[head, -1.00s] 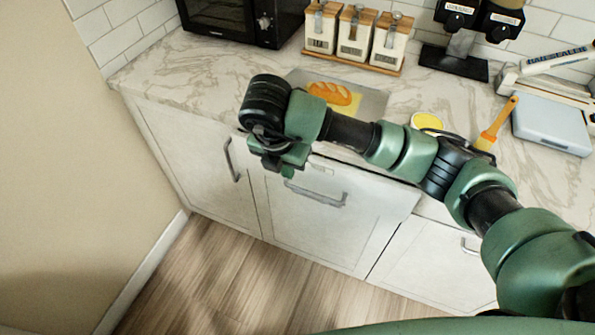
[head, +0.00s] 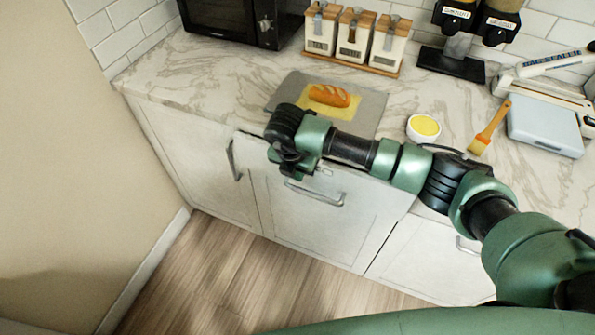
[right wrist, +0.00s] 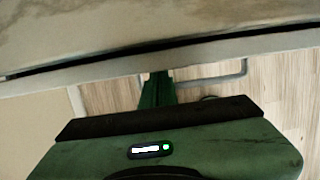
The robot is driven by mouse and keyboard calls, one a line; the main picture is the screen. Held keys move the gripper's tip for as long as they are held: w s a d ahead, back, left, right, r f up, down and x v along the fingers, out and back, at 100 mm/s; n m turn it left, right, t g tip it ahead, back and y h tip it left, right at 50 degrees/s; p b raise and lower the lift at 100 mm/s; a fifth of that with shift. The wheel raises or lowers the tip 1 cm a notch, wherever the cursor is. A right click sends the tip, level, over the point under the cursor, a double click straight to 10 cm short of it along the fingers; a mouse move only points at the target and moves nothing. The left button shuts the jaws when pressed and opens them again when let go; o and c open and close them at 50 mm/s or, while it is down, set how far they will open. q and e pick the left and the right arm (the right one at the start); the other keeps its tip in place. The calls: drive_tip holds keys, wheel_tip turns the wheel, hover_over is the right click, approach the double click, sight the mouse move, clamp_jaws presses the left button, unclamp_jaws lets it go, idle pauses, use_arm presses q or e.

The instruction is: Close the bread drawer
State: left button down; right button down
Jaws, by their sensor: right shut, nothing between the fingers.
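The bread drawer (head: 305,225) is the white front with a grey bar handle (head: 315,194), below the counter where the bread lies. It stands nearly flush; in the right wrist view a narrow dark gap shows between the counter edge and the drawer's top edge (right wrist: 110,72). My right gripper (head: 288,170) is shut and empty, at the upper part of the drawer front, above and left of the handle. Its green fingers (right wrist: 157,90) also show in the right wrist view, close to the top edge; I cannot tell whether they touch. My left gripper is out of view.
On the marble counter (head: 215,75) are a bread loaf (head: 330,95) on a grey board, a yellow-filled bowl (head: 423,127), a brush (head: 490,127), canisters (head: 350,40) and a bag sealer (head: 545,120). A beige wall (head: 60,180) bounds the left. The wooden floor (head: 230,270) is clear.

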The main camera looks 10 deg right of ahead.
drive_tip(key=shift+w+d+f+b, duration=0.15)
drive_tip(key=shift+w+d+b, duration=0.5)
drive_tip(key=shift+w+b, duration=0.4)
drive_tip(key=shift+d, duration=0.1)
drive_tip(key=shift+r, duration=0.2)
